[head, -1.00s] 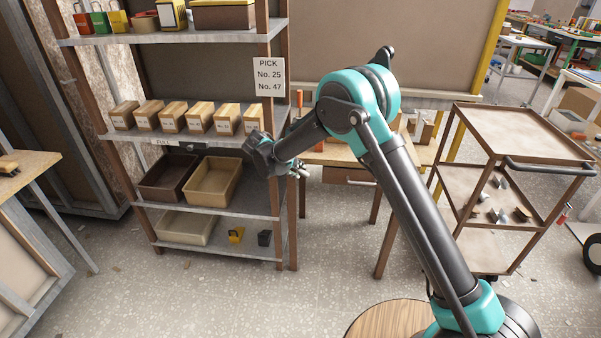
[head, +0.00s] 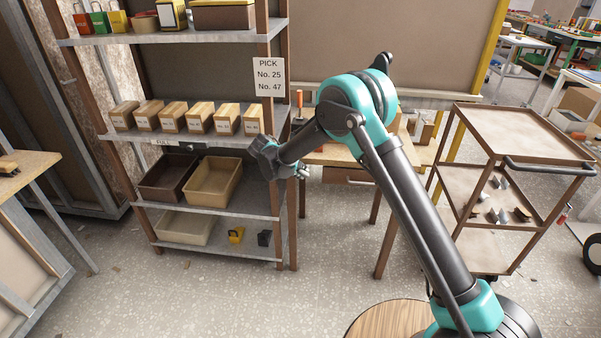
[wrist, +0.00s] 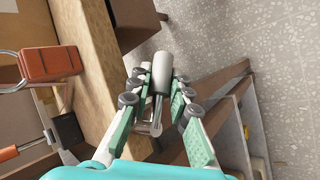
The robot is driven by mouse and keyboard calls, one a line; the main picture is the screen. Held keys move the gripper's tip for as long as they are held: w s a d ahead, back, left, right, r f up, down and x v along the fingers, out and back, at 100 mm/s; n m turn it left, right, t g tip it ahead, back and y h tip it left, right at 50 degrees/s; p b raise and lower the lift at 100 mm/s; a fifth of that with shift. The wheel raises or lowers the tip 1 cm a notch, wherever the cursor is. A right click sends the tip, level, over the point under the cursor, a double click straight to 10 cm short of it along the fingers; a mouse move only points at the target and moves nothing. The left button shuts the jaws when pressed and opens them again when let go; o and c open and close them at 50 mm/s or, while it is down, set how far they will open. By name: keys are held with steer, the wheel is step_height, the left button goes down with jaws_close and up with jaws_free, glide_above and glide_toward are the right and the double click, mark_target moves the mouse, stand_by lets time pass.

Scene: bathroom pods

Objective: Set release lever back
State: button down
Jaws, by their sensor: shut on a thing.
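In the wrist view a grey rounded handle (wrist: 162,70) on a thin metal shaft lies between my fingers; I take it to be the release lever. My gripper (wrist: 156,90) is shut on it, with one teal finger on each side. The lower end of the shaft and its mount are partly hidden by the fingers. In the head view my gripper (head: 302,171) is between the shelf rack and the workbench, and the lever cannot be made out there.
In the wrist view, the workbench edge (wrist: 92,60) and a red block with a metal loop (wrist: 45,65) are to the left. The shelf rack (head: 283,215) stands left of my gripper in the head view. A brown trolley (head: 525,135) is at the right. Open floor lies in front.

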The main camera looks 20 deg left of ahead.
steer(key=shift+a+y, duration=0.1)
steer(key=shift+y, duration=0.2)
steer(key=shift+a+f+m+g+y, duration=0.15)
steer(key=shift+f+m+g+y, duration=0.2)
steer(key=shift+y, duration=0.45)
steer(key=shift+s+a+f+m+g+y, duration=0.25)
steer(key=shift+a+m+y, duration=0.2)
steer(key=shift+y, duration=0.8)
steer(key=shift+a+f+m+g+y, duration=0.1)
steer(key=shift+a+m+g+y, duration=0.4)
steer(key=shift+y, duration=0.7)
steer(key=shift+s+a+f+m+g+y, duration=0.1)
steer(key=shift+s+a+f+m+y, duration=0.15)
steer(key=shift+a+y, duration=0.7)
steer(key=shift+d+y, duration=0.3)
steer(key=shift+y, duration=0.1)
steer(key=c, duration=1.7)
jaws_free()
steer(key=shift+r, duration=0.1)
